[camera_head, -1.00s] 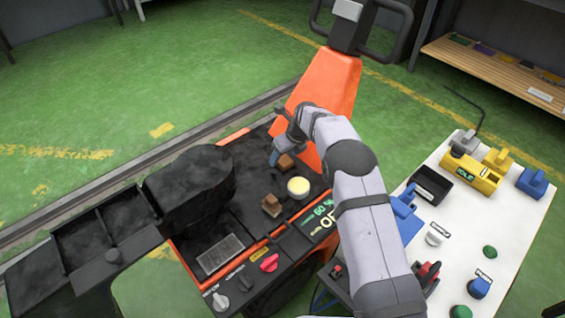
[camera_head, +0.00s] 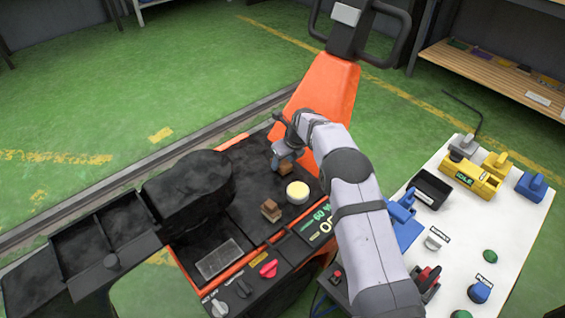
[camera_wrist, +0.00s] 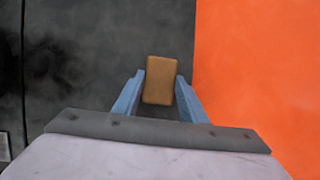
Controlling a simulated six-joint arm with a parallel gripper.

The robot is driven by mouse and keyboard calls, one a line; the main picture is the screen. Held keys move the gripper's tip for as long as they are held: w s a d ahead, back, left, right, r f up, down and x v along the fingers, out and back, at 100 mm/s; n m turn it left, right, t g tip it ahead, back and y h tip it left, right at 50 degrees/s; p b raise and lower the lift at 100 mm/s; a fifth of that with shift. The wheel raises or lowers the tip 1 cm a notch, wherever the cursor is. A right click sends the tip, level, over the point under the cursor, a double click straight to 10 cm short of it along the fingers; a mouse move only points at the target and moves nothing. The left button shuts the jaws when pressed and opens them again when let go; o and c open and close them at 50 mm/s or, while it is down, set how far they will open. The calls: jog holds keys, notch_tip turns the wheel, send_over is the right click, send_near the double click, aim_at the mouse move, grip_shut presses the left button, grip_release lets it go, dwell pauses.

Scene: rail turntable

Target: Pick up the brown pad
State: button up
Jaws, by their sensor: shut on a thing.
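The brown pad (camera_wrist: 161,72) is a small tan-brown block between the blue fingers of my gripper (camera_wrist: 160,88) in the wrist view. The fingers are shut on its two sides. In the head view, my gripper (camera_head: 285,161) is over the black deck near the orange column, and the pad (camera_head: 286,154) is partly hidden by the fingers. I cannot tell whether the pad still touches the deck.
A second brown block (camera_head: 271,210) and a pale yellow-topped round pot (camera_head: 298,191) stand on the black deck (camera_head: 240,195) close by. The orange column (camera_head: 320,95) rises beside the gripper. A white panel (camera_head: 480,225) with several controls lies right.

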aim_at(283, 163)
notch_tip(283, 163, up, 10)
jog(key=p, duration=0.2)
jog(key=shift+f, duration=0.2)
jog(key=shift+o, duration=0.9)
jog(key=shift+c, duration=0.5)
jog(key=shift+a, duration=0.1)
